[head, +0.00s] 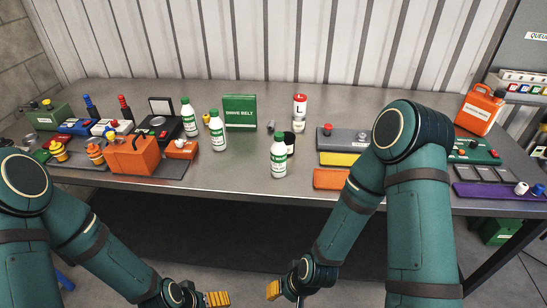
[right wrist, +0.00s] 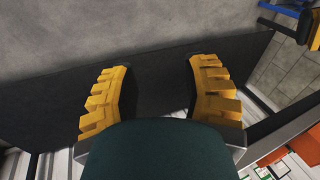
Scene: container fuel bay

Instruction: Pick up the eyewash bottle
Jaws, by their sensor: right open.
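My right gripper (head: 274,290) is low in front of the table, apart from all bottles. In the right wrist view its yellow fingers (right wrist: 158,66) are spread and empty. My left gripper (head: 217,299) is at the bottom edge, partly cut off; its opening is unclear.
An orange toolbox (head: 133,156) is at left, an orange jerrycan (head: 480,110) at right. The table's front edge lies between grippers and bottles.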

